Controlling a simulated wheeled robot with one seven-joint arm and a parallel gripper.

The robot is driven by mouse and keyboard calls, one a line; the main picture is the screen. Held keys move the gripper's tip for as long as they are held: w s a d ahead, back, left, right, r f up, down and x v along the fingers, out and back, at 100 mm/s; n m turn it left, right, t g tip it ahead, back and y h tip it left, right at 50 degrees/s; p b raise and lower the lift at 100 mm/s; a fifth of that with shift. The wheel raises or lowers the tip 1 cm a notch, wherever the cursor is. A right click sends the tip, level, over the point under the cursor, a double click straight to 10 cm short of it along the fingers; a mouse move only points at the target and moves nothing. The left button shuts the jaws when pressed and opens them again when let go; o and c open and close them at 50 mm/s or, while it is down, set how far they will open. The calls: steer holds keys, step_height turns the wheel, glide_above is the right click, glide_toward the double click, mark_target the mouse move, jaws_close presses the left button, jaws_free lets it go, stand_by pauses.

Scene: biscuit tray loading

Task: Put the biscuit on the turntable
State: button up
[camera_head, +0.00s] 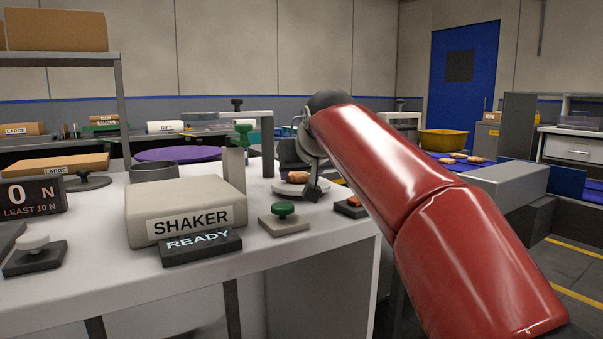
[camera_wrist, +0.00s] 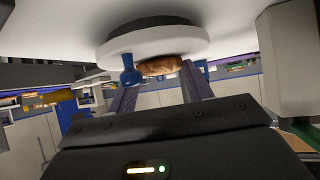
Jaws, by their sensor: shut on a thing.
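The biscuit (camera_head: 297,178) is a small brown piece at the white round disc that looks like the turntable (camera_head: 285,188), near the far right of the white bench. My gripper (camera_head: 303,175) is shut on the biscuit and partly hidden behind my red arm. In the wrist view, which looks upside down, the biscuit (camera_wrist: 160,66) is between my finger ends (camera_wrist: 160,82), right against or very close to the turntable face (camera_wrist: 150,42). I cannot tell if it bears its weight there.
A beige shaker box (camera_head: 185,208) and a green-knobbed block (camera_head: 283,217) stand on the bench in front. A grey post frame (camera_head: 267,145) rises behind left of the turntable. A purple disc (camera_head: 178,154) lies farther back. Several biscuits (camera_head: 463,158) lie at right by a yellow bin (camera_head: 444,139).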

steer(key=o, duration=0.7)
steer(key=shift+c, duration=0.2)
steer(key=shift+s+r, duration=0.1)
steer(key=shift+r, duration=0.15)
steer(key=v, duration=1.1)
steer(key=shift+s+p, duration=0.25)
steer(key=shift+p, duration=0.15)
steer(key=shift+s+d+r, duration=0.1)
steer(key=shift+d+r, duration=0.05)
steer(key=shift+d, duration=0.05)
